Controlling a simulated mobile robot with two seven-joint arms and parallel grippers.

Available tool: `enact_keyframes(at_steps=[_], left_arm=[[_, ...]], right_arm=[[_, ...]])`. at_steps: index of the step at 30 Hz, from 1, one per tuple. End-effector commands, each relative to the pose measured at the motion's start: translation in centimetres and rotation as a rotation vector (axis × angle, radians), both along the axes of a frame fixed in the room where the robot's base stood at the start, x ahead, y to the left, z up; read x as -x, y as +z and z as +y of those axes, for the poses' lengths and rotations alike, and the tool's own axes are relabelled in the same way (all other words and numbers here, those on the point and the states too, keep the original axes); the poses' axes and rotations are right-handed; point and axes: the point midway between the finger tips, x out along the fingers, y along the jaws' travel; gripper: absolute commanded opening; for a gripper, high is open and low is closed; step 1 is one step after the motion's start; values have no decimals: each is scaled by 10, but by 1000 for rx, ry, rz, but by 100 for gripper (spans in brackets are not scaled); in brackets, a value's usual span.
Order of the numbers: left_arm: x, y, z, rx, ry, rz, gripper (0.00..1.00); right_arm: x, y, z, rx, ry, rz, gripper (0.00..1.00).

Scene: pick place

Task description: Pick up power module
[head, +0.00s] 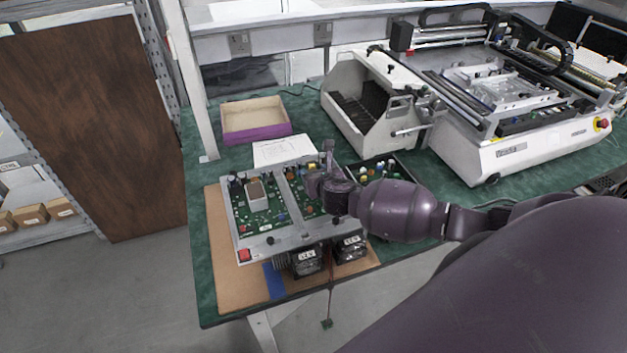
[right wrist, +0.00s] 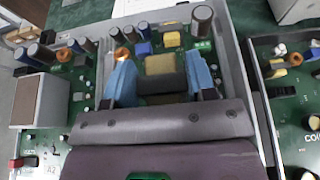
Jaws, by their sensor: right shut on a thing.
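My right gripper (head: 316,186) comes in from the right over the green circuit board (head: 262,222) in its metal frame. In the right wrist view, its two blue finger pads (right wrist: 160,82) are shut on a small block with a yellowish top and dark front, which I take to be the power module (right wrist: 165,66). In the head view my gripper hides this block. I cannot tell whether it is clear of the board. A white box-shaped part with a brown top (head: 257,190) stands on the board to the left. My left gripper is not in view.
Capacitors (right wrist: 202,18) and other small parts crowd around the fingers. A purple-sided tray (head: 256,137), white paper (head: 284,151) and white machines (head: 480,160) stand behind. Two dark meters (head: 306,262) sit at the frame's front.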

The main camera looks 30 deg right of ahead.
Motion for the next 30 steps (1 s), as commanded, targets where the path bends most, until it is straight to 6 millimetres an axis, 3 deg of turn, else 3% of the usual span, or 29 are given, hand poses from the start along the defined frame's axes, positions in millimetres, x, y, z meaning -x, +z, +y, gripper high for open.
enact_keyframes(at_steps=[1,5,17,23,30], left_arm=[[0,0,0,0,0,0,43],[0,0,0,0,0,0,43],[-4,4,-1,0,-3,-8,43],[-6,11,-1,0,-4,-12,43],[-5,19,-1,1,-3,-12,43]], right_arm=[[0,0,0,0,0,0,18],[0,0,0,1,0,0,0],[-2,9,0,2,1,-7,0],[-2,37,-1,3,2,-7,0],[-2,91,0,3,4,-10,0]])
